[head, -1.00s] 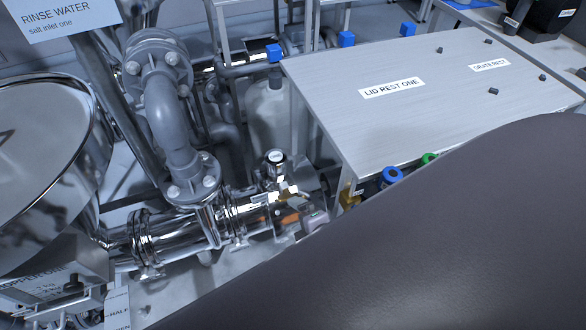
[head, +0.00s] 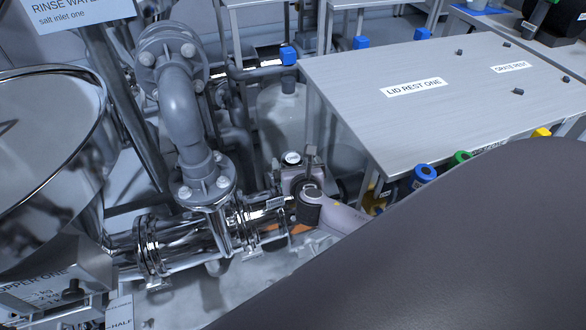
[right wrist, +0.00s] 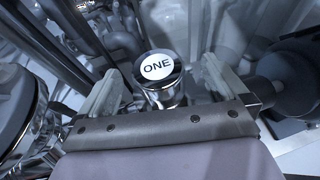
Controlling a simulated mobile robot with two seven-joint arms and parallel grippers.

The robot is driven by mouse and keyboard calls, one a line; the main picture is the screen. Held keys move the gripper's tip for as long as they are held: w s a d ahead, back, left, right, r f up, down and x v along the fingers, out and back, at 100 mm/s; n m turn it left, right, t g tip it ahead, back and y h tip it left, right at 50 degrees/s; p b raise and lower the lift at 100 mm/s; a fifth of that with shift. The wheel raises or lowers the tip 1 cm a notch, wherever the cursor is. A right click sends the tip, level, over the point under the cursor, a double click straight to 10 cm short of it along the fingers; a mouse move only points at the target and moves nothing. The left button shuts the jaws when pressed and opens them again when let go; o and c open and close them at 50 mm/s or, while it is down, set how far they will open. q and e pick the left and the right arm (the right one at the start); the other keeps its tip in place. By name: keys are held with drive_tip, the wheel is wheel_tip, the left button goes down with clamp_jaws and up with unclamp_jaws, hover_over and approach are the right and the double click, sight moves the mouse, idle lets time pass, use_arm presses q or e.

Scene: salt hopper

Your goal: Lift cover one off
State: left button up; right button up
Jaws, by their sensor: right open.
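The round steel top of hopper one (head: 45,150) fills the left edge of the head view, cut off by the frame. I cannot tell for certain whether its grey face is cover one. A chrome post with a white-faced ONE cap (right wrist: 157,68) stands upright in the right wrist view. A similar white-faced cap (head: 291,158) shows over the pipework in the head view. My right gripper (head: 297,172) is beside that cap. In the wrist view its fingers (right wrist: 160,85) are open on both sides of the ONE cap, with nothing clamped. My left gripper is out of view.
The grey table (head: 430,130) at the right carries the labels LID REST ONE and GRATE REST, with small dark pegs; its top is otherwise clear. A thick flanged pipe (head: 182,115) stands between hopper and table. My right arm covers the lower right.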

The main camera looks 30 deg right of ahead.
sight(293, 158)
drive_tip(key=shift+b+x, duration=0.4)
drive_tip(key=shift+x, duration=1.25)
drive_tip(key=shift+a, duration=0.15)
drive_tip(key=c, duration=1.2)
drive_tip(key=shift+w, duration=0.1)
drive_tip(key=shift+c, duration=0.2)
drive_tip(key=shift+r, duration=0.1)
